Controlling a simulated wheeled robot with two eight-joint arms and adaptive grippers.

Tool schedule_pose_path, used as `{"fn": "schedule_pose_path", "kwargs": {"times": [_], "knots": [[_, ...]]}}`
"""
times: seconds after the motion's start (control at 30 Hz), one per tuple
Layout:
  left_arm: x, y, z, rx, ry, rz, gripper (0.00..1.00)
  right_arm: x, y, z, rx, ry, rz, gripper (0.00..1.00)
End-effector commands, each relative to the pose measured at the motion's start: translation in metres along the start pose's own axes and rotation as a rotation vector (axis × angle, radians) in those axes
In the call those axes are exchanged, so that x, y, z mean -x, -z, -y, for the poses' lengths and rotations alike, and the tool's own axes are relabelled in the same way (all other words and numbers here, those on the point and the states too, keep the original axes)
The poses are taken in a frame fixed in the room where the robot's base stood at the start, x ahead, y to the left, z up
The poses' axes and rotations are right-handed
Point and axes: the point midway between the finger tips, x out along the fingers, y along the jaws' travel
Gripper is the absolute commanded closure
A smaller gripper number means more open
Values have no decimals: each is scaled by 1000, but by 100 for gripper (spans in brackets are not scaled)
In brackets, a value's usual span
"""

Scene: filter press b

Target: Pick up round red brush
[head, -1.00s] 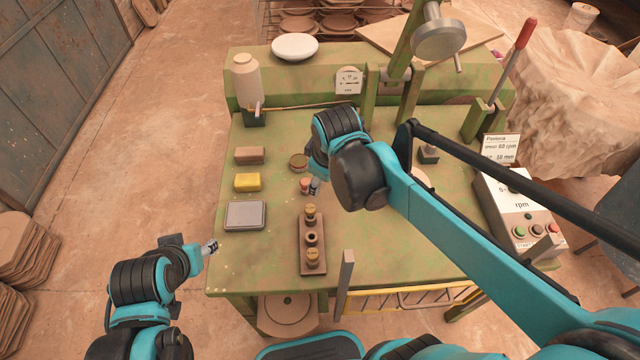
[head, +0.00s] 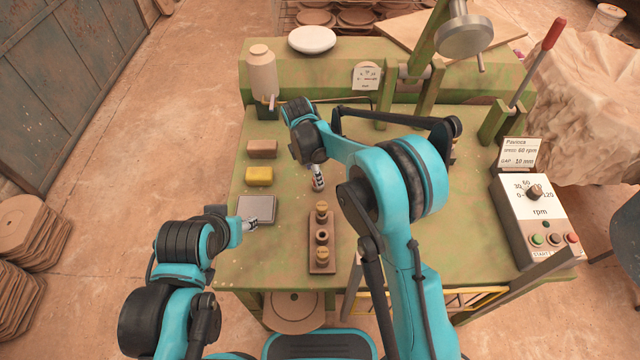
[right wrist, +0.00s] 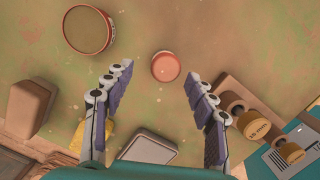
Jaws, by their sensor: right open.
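A small round red piece (right wrist: 165,67), which I take for the round red brush, stands on the green table top. In the right wrist view it lies just beyond and between the spread fingertips of my right gripper (right wrist: 158,82), which is open and empty. In the head view my right gripper (head: 318,180) points down over that spot and mostly hides the piece. My left gripper (head: 251,224) hovers by the grey pad at the table's left edge; its finger opening is too small to judge.
A round tin with a red rim (right wrist: 88,28) stands near the red piece. A brown block (head: 262,149), a yellow sponge (head: 259,176) and a grey pad (head: 257,208) line the left side. A wooden holder with brass-topped weights (head: 322,258) stands in front.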

Motion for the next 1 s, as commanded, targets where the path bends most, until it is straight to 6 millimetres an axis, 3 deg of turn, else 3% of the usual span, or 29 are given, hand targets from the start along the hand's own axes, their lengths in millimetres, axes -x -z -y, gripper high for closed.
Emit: {"fn": "schedule_pose_path", "kwargs": {"times": [0.33, 0.6, 0.8, 1.0], "knots": [[-18, -13, 0, 0, 0, 0, 52, -48, -3, 6, -3, -1, 0, 43], [-18, -13, 0, 0, 0, 0, 52, -51, -3, 7, -3, -1, 0, 43], [-18, -13, 0, 0, 0, 0, 52, -51, -3, 7, -3, -1, 0, 96], [-18, -13, 0, 0, 0, 0, 52, -51, -3, 7, -3, -1, -1, 100]]}}
